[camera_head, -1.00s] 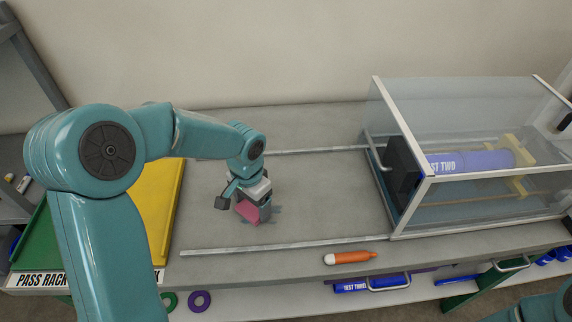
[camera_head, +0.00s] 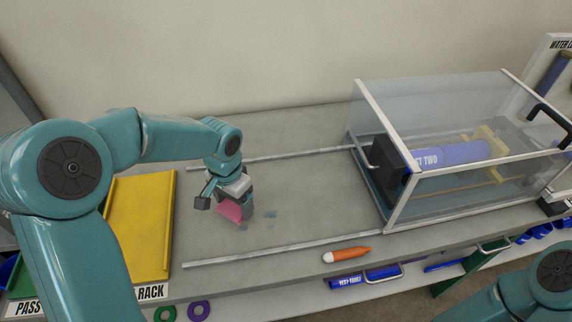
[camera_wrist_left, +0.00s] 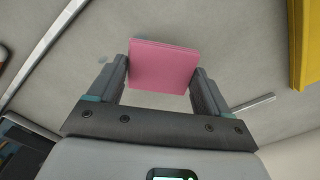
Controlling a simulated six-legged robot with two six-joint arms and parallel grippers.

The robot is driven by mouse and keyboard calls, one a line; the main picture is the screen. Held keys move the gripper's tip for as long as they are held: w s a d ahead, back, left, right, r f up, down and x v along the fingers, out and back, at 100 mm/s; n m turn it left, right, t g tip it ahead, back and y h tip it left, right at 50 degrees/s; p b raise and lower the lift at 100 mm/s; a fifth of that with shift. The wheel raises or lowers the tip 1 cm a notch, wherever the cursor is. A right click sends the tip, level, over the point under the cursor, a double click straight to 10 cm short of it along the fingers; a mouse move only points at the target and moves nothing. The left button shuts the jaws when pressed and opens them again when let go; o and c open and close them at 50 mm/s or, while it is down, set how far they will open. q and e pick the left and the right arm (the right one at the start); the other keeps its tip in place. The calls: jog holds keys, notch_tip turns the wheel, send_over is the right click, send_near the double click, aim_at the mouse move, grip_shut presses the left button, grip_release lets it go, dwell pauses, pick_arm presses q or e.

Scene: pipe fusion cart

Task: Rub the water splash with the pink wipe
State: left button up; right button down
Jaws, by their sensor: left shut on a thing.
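The pink wipe (camera_head: 231,211) is in my left gripper (camera_head: 240,208), low over the grey bench top between the two metal rails. In the left wrist view the wipe (camera_wrist_left: 162,66) sits between the two fingers of my left gripper (camera_wrist_left: 163,85), which is shut on it. I cannot tell if the wipe touches the bench. A small bluish water splash (camera_head: 270,214) shows on the bench just right of the wipe, with a fainter patch near the wipe's lower edge. My right gripper is out of view; only part of my right arm shows at lower right.
A clear box (camera_head: 440,110) holding a blue pipe (camera_head: 450,154) stands on the right. An orange marker-like tool (camera_head: 347,255) lies at the front edge. The yellow rack panel (camera_head: 140,230) is on the left. The bench between the rails (camera_head: 310,239) is mostly clear.

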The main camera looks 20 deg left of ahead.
pick_arm(q)
notch_tip(320, 180, up, 3)
jog(key=shift+d+f+p, duration=0.1)
jog(key=shift+d+p, duration=0.05)
jog(key=shift+p, duration=0.7)
jog(key=shift+r+p, duration=0.35)
jog(key=shift+r, duration=0.2)
